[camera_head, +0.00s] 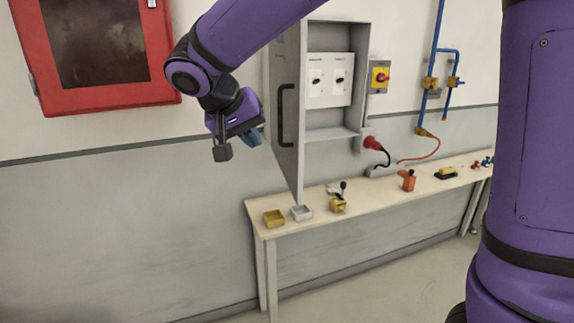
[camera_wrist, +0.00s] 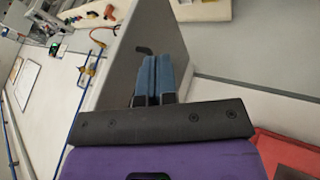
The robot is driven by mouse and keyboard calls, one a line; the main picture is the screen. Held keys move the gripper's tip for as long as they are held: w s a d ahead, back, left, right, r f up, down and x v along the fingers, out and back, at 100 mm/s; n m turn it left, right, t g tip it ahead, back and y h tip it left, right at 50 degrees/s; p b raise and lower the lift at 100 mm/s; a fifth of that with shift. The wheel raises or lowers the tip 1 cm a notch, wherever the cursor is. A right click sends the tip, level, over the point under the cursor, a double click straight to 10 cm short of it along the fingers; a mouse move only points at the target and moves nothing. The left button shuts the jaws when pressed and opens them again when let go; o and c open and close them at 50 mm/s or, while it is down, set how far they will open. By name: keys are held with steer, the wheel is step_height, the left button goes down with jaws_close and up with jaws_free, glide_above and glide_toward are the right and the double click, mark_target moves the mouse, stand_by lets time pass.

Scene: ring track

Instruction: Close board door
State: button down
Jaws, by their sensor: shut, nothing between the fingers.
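The grey board door (camera_head: 287,80) stands open, swung out from the left side of the wall cabinet (camera_head: 362,50). Its outer face, with a black vertical handle (camera_head: 286,115), faces left toward my gripper. The cabinet's inside shows two switches on a white panel (camera_head: 330,80). My gripper (camera_head: 256,138) is just left of the door, near handle height, with its blue fingers shut and empty. In the wrist view, the shut fingers (camera_wrist: 158,78) point at the grey door (camera_wrist: 125,70), with the dark handle (camera_wrist: 144,50) partly hidden beyond them. I cannot tell whether they touch the door.
A red wall box (camera_head: 160,50) hangs left of my arm. Below the cabinet, a narrow table (camera_head: 290,225) bears a yellow tray (camera_head: 274,217), a light tray (camera_head: 301,213) and tools. Floor in front is clear.

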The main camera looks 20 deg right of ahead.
glide_toward(296, 171)
step_height(296, 171, down, 4)
steer(key=w+a, duration=0.1)
steer(key=w, duration=0.1)
steer(key=shift+d+f, duration=0.2)
steer(key=shift+d, duration=1.65)
